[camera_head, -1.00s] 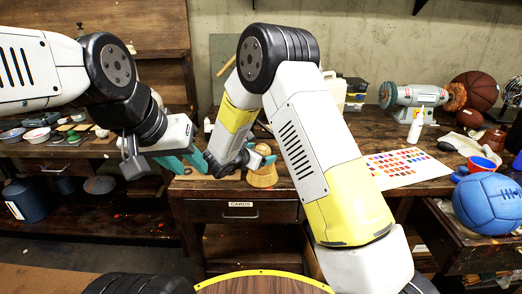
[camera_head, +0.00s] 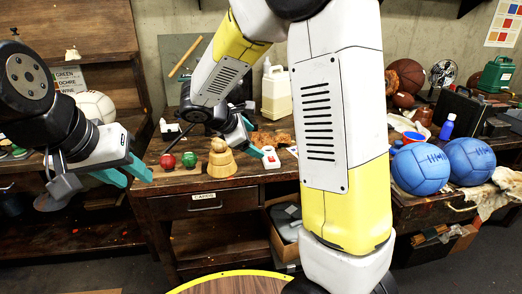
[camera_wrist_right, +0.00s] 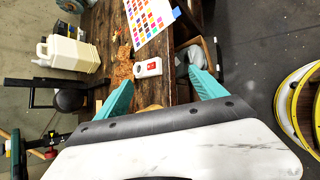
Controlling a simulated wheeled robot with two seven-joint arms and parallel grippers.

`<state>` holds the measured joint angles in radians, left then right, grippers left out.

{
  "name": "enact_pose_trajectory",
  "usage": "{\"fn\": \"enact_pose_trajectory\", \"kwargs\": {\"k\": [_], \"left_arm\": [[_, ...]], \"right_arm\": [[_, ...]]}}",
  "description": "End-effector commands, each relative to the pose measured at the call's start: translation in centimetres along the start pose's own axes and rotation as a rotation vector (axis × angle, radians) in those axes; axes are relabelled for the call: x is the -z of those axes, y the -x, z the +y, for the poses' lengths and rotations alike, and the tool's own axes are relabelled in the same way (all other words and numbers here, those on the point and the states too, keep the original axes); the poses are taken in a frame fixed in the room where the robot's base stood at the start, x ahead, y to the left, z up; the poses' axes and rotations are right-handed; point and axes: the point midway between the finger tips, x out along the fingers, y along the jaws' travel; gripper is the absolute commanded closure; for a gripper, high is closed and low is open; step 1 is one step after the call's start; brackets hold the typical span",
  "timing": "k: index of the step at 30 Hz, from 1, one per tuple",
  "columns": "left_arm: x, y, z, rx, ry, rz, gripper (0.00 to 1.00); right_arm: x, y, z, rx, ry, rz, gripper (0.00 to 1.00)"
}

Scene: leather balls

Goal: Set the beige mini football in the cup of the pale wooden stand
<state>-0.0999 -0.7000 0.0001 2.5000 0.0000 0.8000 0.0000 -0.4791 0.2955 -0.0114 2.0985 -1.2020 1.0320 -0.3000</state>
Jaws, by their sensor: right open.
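The beige mini football (camera_head: 218,145) rests on top of the pale wooden stand (camera_head: 221,166), seated at its cup, near the front of the workbench in the head view. My right gripper (camera_head: 256,138) is open and empty, to the right of the stand and apart from it. In the right wrist view its teal fingers (camera_wrist_right: 162,84) are spread with nothing between them. My left gripper (camera_head: 128,172) is in front of the bench's left end, well left of the stand. Its teal fingers look parted and empty.
A red ball (camera_head: 168,161) and a green ball (camera_head: 190,161) sit left of the stand. A white box with a red button (camera_head: 270,157) lies to its right. A cream jug (camera_head: 277,95) stands behind. Blue balls (camera_head: 420,168) are at the right.

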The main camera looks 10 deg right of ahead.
Motion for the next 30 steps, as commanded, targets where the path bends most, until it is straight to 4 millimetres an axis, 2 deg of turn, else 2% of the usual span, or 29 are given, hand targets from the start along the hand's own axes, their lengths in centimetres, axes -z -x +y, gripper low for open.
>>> {"fn": "enact_pose_trajectory", "kwargs": {"k": [1,3,6,12,15,18,22,30], "left_arm": [[0.0,0.0,0.0,0.0,0.0,0.0,0.64],[0.0,0.0,0.0,0.0,0.0,0.0,0.64],[0.0,0.0,0.0,0.0,0.0,0.0,0.64],[0.0,0.0,0.0,0.0,0.0,0.0,0.64],[0.0,0.0,0.0,0.0,0.0,0.0,0.64],[0.0,0.0,0.0,0.0,0.0,0.0,0.64],[0.0,0.0,0.0,0.0,0.0,0.0,0.64],[0.0,0.0,0.0,0.0,0.0,0.0,0.64]], "right_arm": [[-2.5,0.8,-1.6,0.056,-0.127,0.036,0.2],[-4.9,2.0,-4.2,0.138,-0.303,0.092,0.2],[-7.3,4.1,-7.7,0.248,-0.556,0.176,0.2],[-9.7,9.1,-13.4,0.434,-1.06,0.363,0.2],[-10.0,11.7,-15.1,0.506,-1.28,0.459,0.2],[-10.1,13.6,-16.1,0.559,-1.449,0.54,0.2],[-10.0,15.2,-16.6,0.601,-1.581,0.61,0.2],[-9.9,15.8,-16.8,0.619,-1.626,0.634,0.2]]}}
